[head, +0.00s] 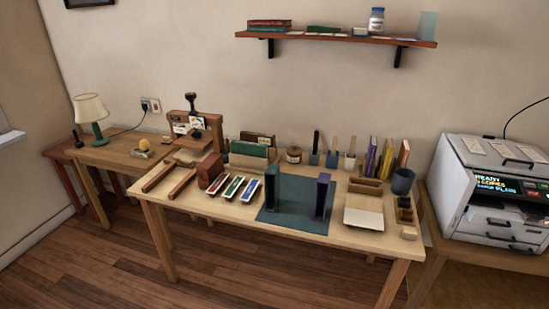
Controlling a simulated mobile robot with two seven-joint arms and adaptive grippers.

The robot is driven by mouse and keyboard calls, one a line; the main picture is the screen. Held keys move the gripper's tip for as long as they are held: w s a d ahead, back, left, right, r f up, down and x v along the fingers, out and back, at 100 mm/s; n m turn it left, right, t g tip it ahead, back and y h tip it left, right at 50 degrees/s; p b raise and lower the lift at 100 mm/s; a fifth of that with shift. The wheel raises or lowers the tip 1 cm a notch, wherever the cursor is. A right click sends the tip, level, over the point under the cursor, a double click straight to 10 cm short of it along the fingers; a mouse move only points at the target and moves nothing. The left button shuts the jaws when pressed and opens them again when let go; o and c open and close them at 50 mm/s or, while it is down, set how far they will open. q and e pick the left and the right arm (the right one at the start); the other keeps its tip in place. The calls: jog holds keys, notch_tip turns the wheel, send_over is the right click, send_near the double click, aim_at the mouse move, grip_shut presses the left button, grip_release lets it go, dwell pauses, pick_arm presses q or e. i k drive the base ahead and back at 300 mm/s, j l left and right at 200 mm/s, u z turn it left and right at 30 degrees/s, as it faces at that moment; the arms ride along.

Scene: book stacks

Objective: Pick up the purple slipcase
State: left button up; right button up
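A dark purple upright piece (320,200), which looks like the purple slipcase, stands at the right side of a dark green mat (290,222) on the wooden work table (250,222). A dark green upright piece (271,188) stands at the left side of the mat. Neither of my grippers is in the head view.
Three coloured trays (233,187) and a dark red block (210,170) lie left of the mat. Upright books (385,160) and jars line the back. The mat's front is clear.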

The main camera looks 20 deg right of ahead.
aim_at(322, 198)
jog(key=i+l+z, duration=0.1)
jog(key=l, duration=0.3)
jog(key=i+l, duration=0.2)
jog(key=l, duration=0.2)
jog(key=i+l+z, duration=0.15)
jog(key=l, duration=0.3)
